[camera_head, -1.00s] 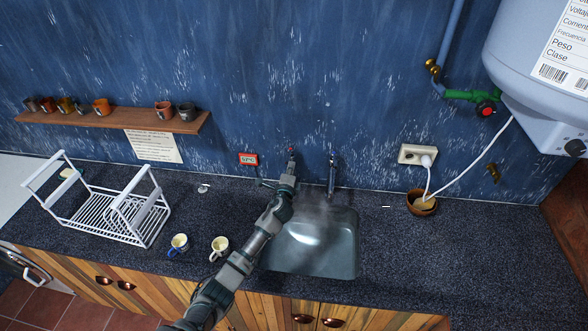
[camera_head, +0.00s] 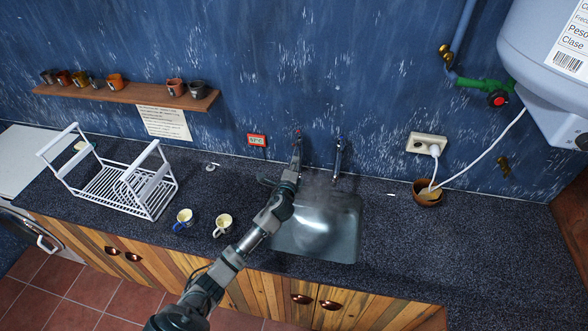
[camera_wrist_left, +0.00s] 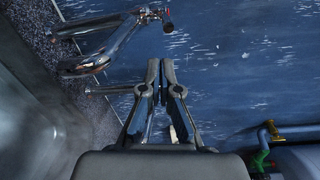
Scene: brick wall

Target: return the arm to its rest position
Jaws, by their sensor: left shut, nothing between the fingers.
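My left arm comes in from the bottom of the head view and reaches over the left edge of the sink (camera_head: 330,235). My right gripper is in neither view.
A white dish rack (camera_head: 110,190) and two mugs, one blue-handled (camera_head: 184,218) and one white (camera_head: 223,224), stand left of the sink. A bowl (camera_head: 427,192) stands right, below a socket (camera_head: 427,145). A shelf of mugs (camera_head: 130,94) is on the wall.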

